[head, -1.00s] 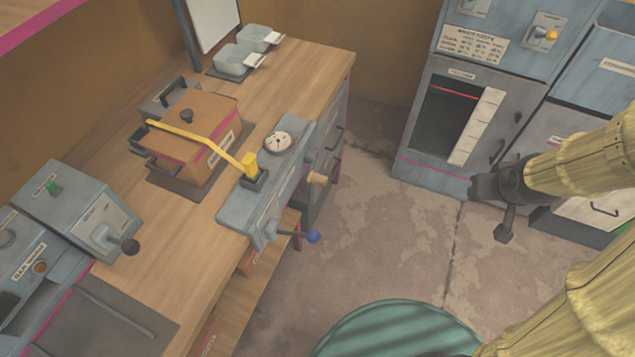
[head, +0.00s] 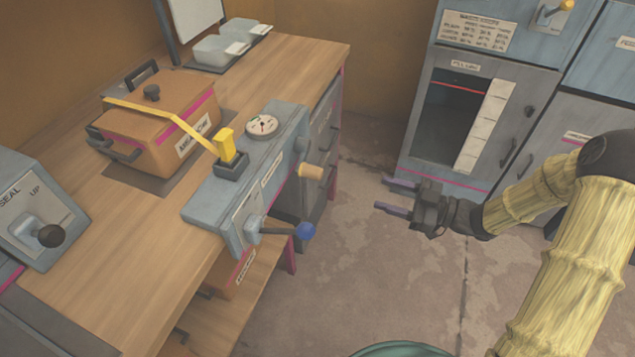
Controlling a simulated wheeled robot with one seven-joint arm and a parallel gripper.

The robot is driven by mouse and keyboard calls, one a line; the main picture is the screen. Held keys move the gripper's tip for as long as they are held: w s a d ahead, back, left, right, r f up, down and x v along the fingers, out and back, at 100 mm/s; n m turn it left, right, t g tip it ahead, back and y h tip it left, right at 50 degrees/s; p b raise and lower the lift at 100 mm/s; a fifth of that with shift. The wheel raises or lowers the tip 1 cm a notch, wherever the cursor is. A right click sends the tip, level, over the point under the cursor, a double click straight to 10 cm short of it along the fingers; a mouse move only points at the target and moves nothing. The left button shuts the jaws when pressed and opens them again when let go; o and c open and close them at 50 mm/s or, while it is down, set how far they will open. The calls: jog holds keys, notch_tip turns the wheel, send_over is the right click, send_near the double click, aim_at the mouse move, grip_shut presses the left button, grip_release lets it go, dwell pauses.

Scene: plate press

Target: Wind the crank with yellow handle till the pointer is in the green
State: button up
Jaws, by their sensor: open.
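A blue-grey press unit (head: 204,207) is mounted at the table's front edge. A crank with a pale yellow-tan handle (head: 311,171) sticks out from its front face, to the right. A round white dial (head: 263,125) with red marks lies on its top; its pointer and any green part are too small to read. My gripper (head: 395,197) is open and empty over the floor, to the right of the crank handle. Its two fingers point left toward the unit, with a clear gap to the handle.
A blue-knobbed lever (head: 304,231) sticks out below the crank. A yellow strap (head: 160,119) runs from the unit over an orange-brown case (head: 155,122). A grey cabinet (head: 430,150) stands behind my gripper. The floor between the unit and my gripper is clear.

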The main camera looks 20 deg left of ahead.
aim_at(322, 175)
jog(key=shift+r, duration=0.1)
jog(key=a, duration=0.5)
jog(key=a+b, duration=0.1)
jog(key=a, duration=0.5)
jog(key=s+a, duration=0.1)
jog(key=a, duration=0.5)
jog(key=shift+a, duration=0.2)
grip_shut()
